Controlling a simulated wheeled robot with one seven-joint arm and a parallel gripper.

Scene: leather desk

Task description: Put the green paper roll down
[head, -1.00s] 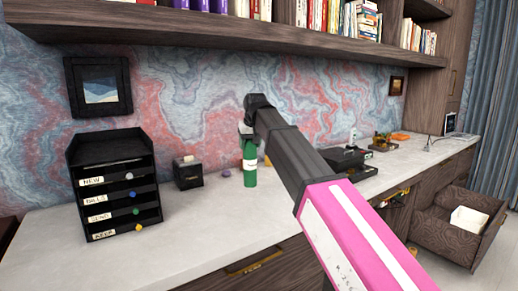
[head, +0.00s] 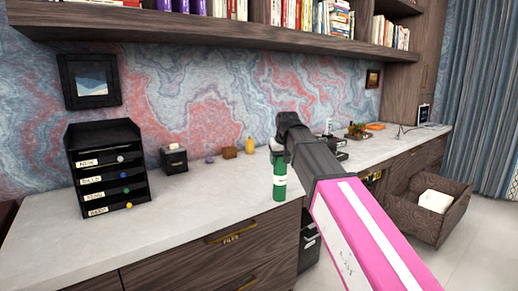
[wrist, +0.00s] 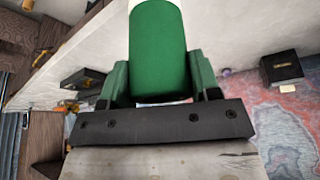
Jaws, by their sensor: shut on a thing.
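The green paper roll (head: 279,189) is upright, with a pale label band, near the front edge of the pale desk top (head: 215,203) in the head view. My gripper (head: 277,150) is shut on its upper part. In the wrist view the roll (wrist: 160,48) stands between the two fingers of my gripper (wrist: 160,82), and its far end reaches out of the frame. I cannot tell whether the roll's base touches the desk top or hangs just above it.
A black letter tray (head: 105,168) stands at the left. A black box (head: 174,158), a purple item (head: 210,159), a brown block (head: 230,152) and a yellow item (head: 249,146) stand at the back. An open drawer (head: 430,217) juts out at the right. Desk space left of the roll is clear.

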